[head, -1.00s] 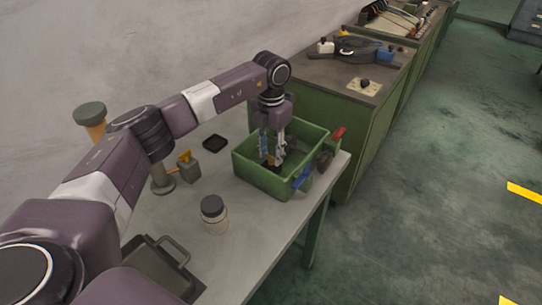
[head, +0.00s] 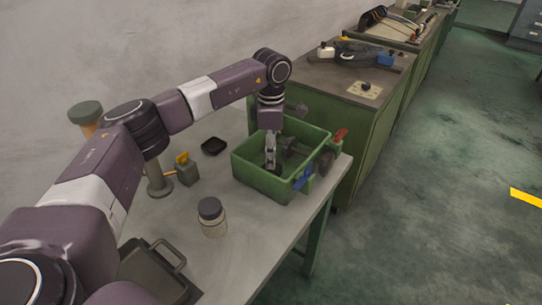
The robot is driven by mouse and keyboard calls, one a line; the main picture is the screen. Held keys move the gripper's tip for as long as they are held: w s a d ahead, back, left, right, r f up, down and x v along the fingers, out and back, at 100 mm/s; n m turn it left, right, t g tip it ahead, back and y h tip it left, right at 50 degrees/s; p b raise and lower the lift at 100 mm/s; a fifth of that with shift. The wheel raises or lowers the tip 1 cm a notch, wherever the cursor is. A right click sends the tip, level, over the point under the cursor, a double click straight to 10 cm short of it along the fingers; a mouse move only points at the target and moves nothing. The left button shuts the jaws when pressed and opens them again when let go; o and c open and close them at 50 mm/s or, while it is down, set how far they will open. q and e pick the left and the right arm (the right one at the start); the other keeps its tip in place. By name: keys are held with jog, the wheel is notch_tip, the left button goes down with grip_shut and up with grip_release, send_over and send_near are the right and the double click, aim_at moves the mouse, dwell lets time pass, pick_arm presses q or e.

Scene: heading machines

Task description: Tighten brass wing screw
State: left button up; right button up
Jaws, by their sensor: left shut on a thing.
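A small yellow, brass-coloured piece (head: 182,158), which looks like the wing screw, sits on top of a small grey block (head: 187,173) on the bench. The block stands beside a grey round-based post (head: 158,183). My left gripper (head: 271,165) points down into a green crate (head: 262,185), to the right of the block and apart from it. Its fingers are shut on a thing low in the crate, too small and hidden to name. Dark grey parts (head: 291,147) show beside the fingers. My right gripper is not in view.
The bench (head: 245,235) also holds a dark-lidded jar (head: 212,217), a small black dish (head: 214,146) and a dark tray with a handle (head: 155,270). Blue (head: 303,180) and red (head: 341,135) handles stick out at the crate's right side. A green cabinet (head: 350,150) stands behind.

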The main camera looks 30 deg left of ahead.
pick_arm(q)
jog(key=m, duration=0.4)
jog(key=shift+r+m+b, duration=0.1)
jog(key=shift+m+b, duration=0.3)
jog(key=shift+m, duration=0.8)
jog(key=o, duration=1.2)
jog(key=shift+c, duration=0.2)
notch_tip(320, 180, up, 12)
